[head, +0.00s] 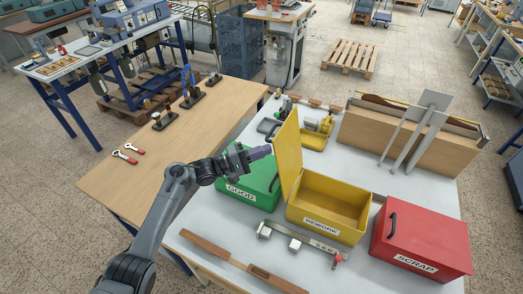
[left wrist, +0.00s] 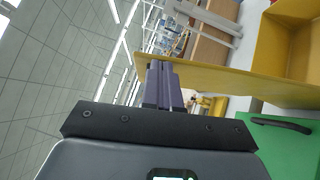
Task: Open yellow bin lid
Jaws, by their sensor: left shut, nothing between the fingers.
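The yellow bin (head: 328,205), labelled REWORK, stands on the white table between the green and red bins. Its lid (head: 288,155) stands upright along the bin's left side, and the empty inside of the bin shows. In the left wrist view the lid (left wrist: 235,82) runs edge-on across the picture, with the open yellow bin (left wrist: 290,45) beyond it. My left gripper (head: 266,151) is shut and empty, just left of the raised lid and above the green bin. Its closed fingers (left wrist: 162,72) point towards the lid's edge; contact cannot be told. My right gripper is not in view.
The green GOOD bin (head: 252,183) is under my left gripper, and the red SCRAP bin (head: 422,240) stands at the right; both are closed. A metal bar fixture (head: 300,241) lies in front. A wooden box with upright plates (head: 405,140) stands behind.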

